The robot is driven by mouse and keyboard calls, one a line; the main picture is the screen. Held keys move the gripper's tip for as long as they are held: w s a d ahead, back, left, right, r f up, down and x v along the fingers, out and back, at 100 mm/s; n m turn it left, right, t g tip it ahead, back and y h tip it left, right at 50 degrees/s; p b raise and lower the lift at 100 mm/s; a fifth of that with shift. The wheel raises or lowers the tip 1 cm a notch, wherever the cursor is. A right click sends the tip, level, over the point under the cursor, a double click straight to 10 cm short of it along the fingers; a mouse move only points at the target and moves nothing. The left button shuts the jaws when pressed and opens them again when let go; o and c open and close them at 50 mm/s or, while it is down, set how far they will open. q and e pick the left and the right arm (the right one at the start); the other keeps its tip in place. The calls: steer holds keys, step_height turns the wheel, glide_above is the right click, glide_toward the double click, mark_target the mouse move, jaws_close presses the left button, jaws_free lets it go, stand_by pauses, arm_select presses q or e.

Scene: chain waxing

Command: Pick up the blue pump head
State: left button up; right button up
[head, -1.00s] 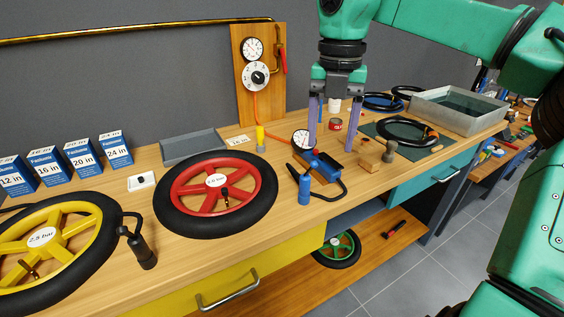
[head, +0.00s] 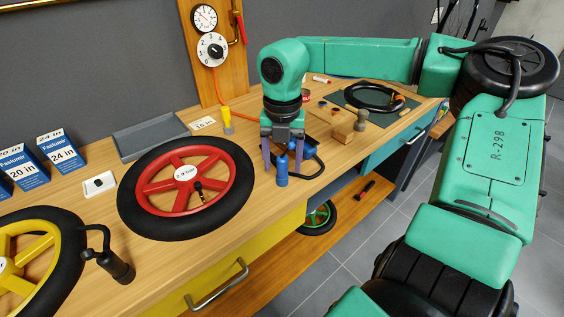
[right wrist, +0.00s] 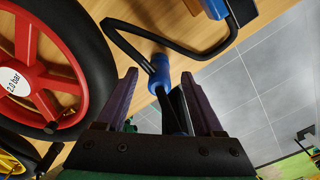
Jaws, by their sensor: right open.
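The blue pump head (head: 282,172) is a small blue cylinder standing upright near the front edge of the workbench (head: 258,210), right of the red wheel. My right gripper (head: 282,163) is open and pointing down over it, with a purple finger on either side in the head view. In the right wrist view, the pump head (right wrist: 160,72) shows between the open fingertips of my right gripper (right wrist: 160,76). I see no grip on it. A black hose (right wrist: 135,28) runs from it towards the blue foot pump (right wrist: 215,8). My left gripper is out of view.
The red wheel (head: 150,205) lies close to the left. A black pump head (head: 115,265) stands by the yellow wheel (head: 48,238). The bench edge drops to a lower shelf.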

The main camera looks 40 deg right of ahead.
steer(key=shift+f, duration=0.3)
jaws_close()
steer(key=shift+r, duration=0.15)
